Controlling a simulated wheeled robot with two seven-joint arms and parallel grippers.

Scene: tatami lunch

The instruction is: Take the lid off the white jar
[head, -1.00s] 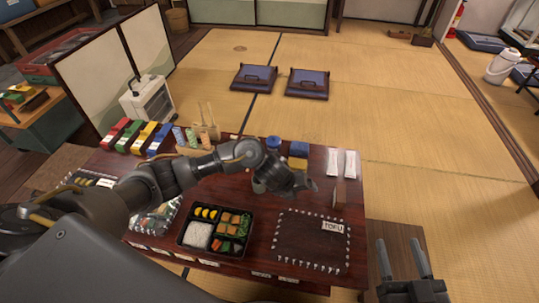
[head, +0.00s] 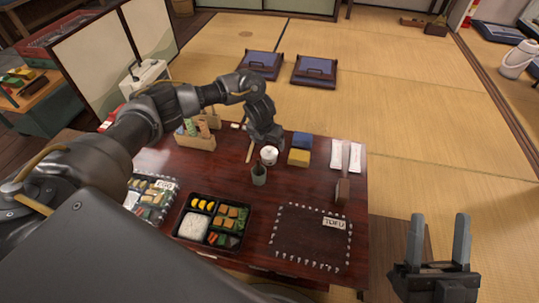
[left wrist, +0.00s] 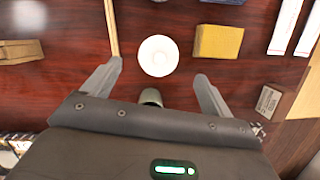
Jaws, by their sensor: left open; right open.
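The white jar (head: 269,155) stands on the dark wooden table, just below my left gripper. From above in the left wrist view it is a round white shape (left wrist: 158,52), upright; I cannot make out a seam between lid and body. My left gripper (left wrist: 159,70) is open and empty, pointing down with its fingers spread to either side of the jar's near edge, not visibly touching it. In the head view the left gripper (head: 267,140) partly hides the area behind the jar. My right gripper (head: 440,222) is open and empty, off the table's right side.
A small green cup (head: 258,174) stands close in front of the jar. A bento box (head: 212,222) and a dark mat (head: 310,240) lie nearer.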

